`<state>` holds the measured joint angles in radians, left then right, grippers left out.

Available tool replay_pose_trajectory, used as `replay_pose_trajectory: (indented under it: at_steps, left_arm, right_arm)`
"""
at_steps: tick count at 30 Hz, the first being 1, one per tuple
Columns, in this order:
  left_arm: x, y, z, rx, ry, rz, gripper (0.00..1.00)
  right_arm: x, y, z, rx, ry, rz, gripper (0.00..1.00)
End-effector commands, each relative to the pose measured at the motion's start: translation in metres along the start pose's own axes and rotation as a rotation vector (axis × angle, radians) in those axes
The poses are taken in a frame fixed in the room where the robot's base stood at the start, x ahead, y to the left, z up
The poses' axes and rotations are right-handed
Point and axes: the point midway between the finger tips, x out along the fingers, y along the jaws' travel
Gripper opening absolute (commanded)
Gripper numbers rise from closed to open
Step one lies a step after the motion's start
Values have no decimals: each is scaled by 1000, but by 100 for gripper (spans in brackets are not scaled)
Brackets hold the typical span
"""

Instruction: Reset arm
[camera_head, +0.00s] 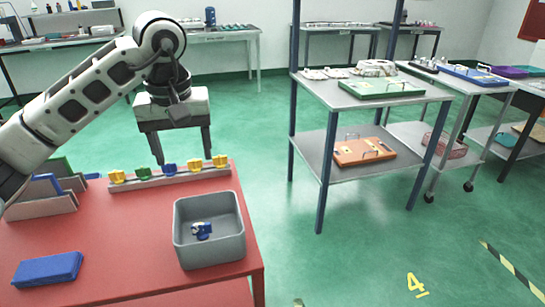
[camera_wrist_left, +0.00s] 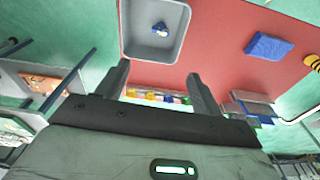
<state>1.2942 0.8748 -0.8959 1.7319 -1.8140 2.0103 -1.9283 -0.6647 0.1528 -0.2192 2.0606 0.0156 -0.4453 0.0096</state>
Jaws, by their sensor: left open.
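My left gripper (camera_head: 182,146) hangs over the far edge of the red table (camera_head: 120,240), fingers pointing down. Its two fingers are apart with nothing between them, as the left wrist view also shows (camera_wrist_left: 158,85). It is above and behind a row of small yellow, green and blue parts on a grey rail (camera_head: 170,179). My left arm comes in from the left. My right gripper is in neither view.
A grey bin (camera_head: 240,225) with a small blue and white part (camera_head: 201,230) stands at the table's right. A blue block (camera_head: 48,270) lies front left, and upright plates in a rack (camera_head: 45,205) stand at the left. A shelf with blue posts (camera_head: 365,100) is to the right, beyond clear green floor.

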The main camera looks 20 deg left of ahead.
Motion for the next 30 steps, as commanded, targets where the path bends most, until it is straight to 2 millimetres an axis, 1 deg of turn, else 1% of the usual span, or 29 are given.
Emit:
replay_pose_trajectory:
  at_steps: [2,5,8,9,10,11,12,13,14,15,17,18,20,21,22,23,24,25,26,27,28,29,30]
  left_arm:
    - [2,3,2,0,-8,8,67]
    - [16,20,14,-5,-59,65,67]
    - [40,56,46,-37,-190,195,67]
    - [50,74,65,-66,-271,262,67]
    - [56,89,81,-97,-345,318,67]
    - [60,104,98,-135,-428,374,67]
    - [64,124,123,-198,-554,448,67]
    - [64,138,141,-256,-661,500,67]
    - [62,152,159,-327,-783,550,67]
    - [55,168,181,-435,-958,607,67]
    - [41,187,203,-620,-1228,663,67]
    - [30,196,211,-755,-1416,679,67]
    - [18,205,212,-976,-1701,672,67]
    - [14,207,207,-1133,-1895,643,67]
    - [14,207,200,-1256,-2040,610,67]
    - [17,206,192,-1379,-2184,567,67]
    - [26,201,180,-1550,-2375,491,67]
    - [36,196,172,-1681,-2516,420,67]
    - [50,190,164,1711,2506,-318,67]
    - [73,179,154,1613,2298,-165,67]
    - [93,170,150,1532,2140,-65,67]
    - [114,160,148,1451,1992,22,67]
    - [142,146,150,1348,1811,115,67]
  right_arm:
    - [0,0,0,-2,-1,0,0]
    - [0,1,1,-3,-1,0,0]
    - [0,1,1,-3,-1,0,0]
    - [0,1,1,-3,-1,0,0]
    - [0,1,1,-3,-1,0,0]
    - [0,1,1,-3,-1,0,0]
    - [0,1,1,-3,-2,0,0]
    - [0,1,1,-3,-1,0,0]
    - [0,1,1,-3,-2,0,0]
    - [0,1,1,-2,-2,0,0]
    - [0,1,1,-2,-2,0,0]
    - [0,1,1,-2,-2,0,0]
    - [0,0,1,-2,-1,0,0]
    - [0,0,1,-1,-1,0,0]
    - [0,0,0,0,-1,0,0]
    - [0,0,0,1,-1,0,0]
    - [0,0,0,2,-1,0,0]
    - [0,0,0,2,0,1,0]
    - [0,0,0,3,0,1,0]
    - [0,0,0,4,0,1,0]
    - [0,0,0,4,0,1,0]
    - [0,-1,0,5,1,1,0]
    - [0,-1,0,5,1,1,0]
